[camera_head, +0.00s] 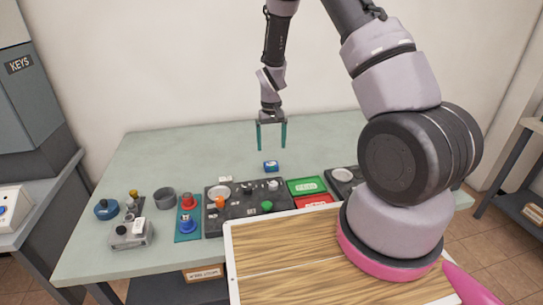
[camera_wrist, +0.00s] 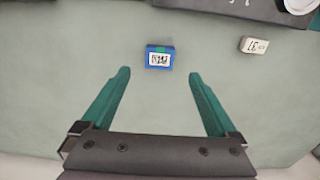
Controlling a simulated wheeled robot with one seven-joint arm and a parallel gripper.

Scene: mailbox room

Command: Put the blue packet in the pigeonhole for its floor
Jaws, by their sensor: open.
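The blue packet (camera_head: 271,166) lies on the grey-green table behind the dark panel. It is a small blue block with a white printed label and a green patch, seen in the wrist view (camera_wrist: 160,58); the print is too small to read. My gripper (camera_head: 271,148) is open and empty above the table, just behind the packet. In the wrist view its green fingers (camera_wrist: 158,75) point toward the packet, which lies beyond the fingertips and between their lines. No pigeonhole can be made out in either view.
A dark panel (camera_head: 240,212) with knobs stands in front of the packet. A small white labelled block (camera_head: 225,179) lies left of it. Green (camera_head: 307,186) and red (camera_head: 313,201) trays sit to the right. The table's back left is clear.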

